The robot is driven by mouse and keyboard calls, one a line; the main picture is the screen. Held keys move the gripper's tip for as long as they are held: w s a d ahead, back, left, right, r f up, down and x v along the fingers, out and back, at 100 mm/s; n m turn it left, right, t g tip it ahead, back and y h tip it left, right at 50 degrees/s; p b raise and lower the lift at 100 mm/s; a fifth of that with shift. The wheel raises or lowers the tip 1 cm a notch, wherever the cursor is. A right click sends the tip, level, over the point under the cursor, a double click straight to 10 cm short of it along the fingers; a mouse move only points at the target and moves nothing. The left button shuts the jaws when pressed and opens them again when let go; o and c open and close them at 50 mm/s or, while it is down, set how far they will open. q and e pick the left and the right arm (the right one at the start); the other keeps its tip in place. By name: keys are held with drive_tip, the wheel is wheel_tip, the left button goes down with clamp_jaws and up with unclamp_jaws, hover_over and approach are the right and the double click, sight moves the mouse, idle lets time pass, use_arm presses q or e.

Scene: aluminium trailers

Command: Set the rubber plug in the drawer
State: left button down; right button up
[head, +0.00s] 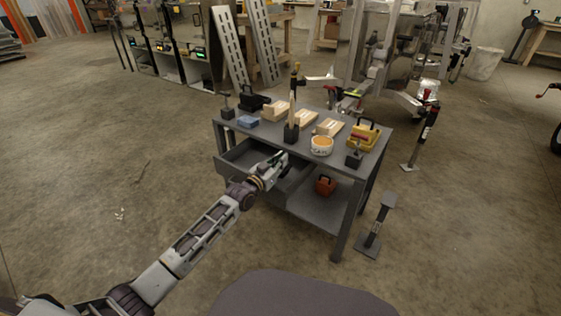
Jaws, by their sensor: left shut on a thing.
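A grey metal workbench (372,153) has its drawer (234,164) pulled open at the front left. My left gripper (283,158) is over the right part of the open drawer, close to the bench's front edge. It is shut on a small dark thing, most likely the rubber plug, which the fingers mostly hide. I cannot tell whether this thing touches the drawer. The visible left part of the drawer looks empty. My right gripper is not in view.
On the benchtop stand a dark holder with tools (291,132), a white-and-orange tub (321,146), a yellow case (364,136), wooden blocks (306,119) and a blue block (248,121). An orange-red case (325,186) is on the lower shelf. Floor is clear at the left.

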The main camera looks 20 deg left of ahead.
use_arm(q)
drive_tip(key=shift+f, duration=0.4)
drive_tip(key=c, duration=1.5)
unclamp_jaws()
drive_tip(key=shift+c, duration=0.2)
